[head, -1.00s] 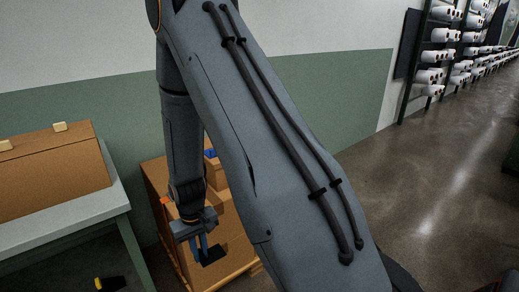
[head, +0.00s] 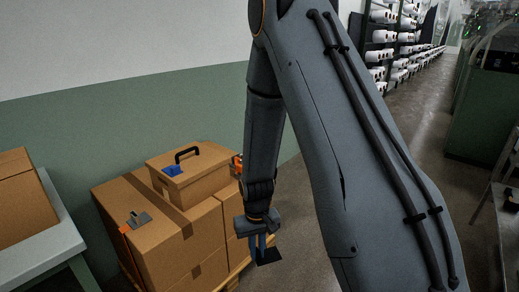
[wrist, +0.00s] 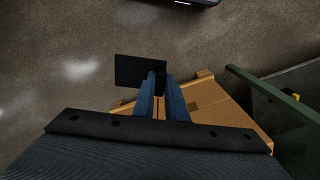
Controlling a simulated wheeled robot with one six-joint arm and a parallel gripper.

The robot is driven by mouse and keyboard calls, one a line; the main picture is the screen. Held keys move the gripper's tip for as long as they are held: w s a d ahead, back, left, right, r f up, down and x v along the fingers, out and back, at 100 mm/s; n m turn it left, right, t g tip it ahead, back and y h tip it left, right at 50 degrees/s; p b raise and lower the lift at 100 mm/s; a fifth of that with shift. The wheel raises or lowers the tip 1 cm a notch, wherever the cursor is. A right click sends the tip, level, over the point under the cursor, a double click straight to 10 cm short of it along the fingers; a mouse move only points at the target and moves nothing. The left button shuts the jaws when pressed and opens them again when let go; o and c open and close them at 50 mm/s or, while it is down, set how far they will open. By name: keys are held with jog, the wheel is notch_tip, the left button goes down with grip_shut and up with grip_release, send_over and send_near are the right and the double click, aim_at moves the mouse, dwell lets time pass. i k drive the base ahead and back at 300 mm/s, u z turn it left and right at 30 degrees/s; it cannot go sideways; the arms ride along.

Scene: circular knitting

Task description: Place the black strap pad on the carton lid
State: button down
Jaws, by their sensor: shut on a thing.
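My gripper (head: 258,246) points down with its blue fingers shut on the black strap pad (head: 269,257). The pad is a thin dark flat piece and hangs in the air at the right side of the carton stack. In the wrist view the pad (wrist: 134,71) sticks out to the left of the fingertips (wrist: 161,80), over the floor. A smaller carton with a lid (head: 205,157) and a black handle stands on top of the stack. A blue piece (head: 172,171) is at its left front edge. I cannot tell which carton's lid is meant.
Large brown cartons (head: 160,255) stand on a pallet, with a grey-and-orange tool (head: 138,219) on top. A table (head: 50,238) with another carton (head: 20,200) is at left. Open floor lies to the right.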

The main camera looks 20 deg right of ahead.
aim_at(215, 155)
jog(key=z, duration=1.2)
jog(key=i, duration=1.7)
jog(key=u, duration=0.6)
